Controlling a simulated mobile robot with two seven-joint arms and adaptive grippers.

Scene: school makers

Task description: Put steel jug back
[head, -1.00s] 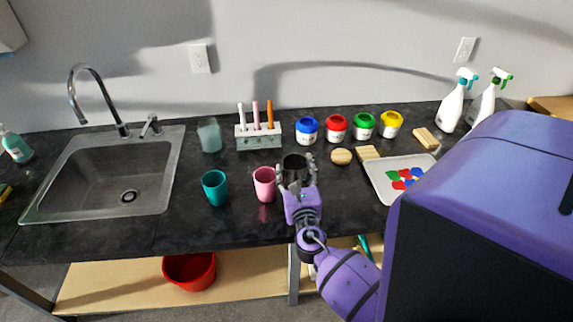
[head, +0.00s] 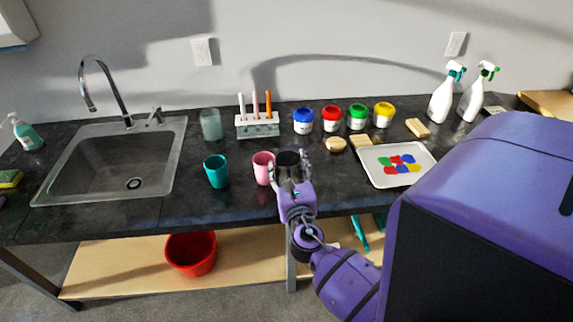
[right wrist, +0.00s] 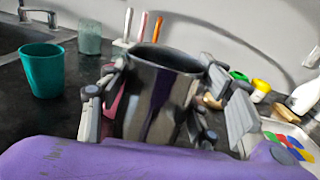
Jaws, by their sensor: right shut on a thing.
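The steel jug (head: 287,159) is dark, shiny and open at the top. My right gripper (head: 292,172) is shut on it, with a finger on each side of its body. In the right wrist view the jug (right wrist: 160,92) stands upright between the fingers, its open rim facing up. Its base is hidden, so I cannot tell whether it touches the counter. The pink cup (head: 263,168) is close to its left, partly hidden behind a finger in the wrist view. My left gripper is not in view.
Behind are a marker rack (head: 257,127), a glass (head: 210,124) and several paint pots (head: 331,119). A white tray (head: 375,177) and wooden pieces lie right. Counter between teal cup and sink is clear.

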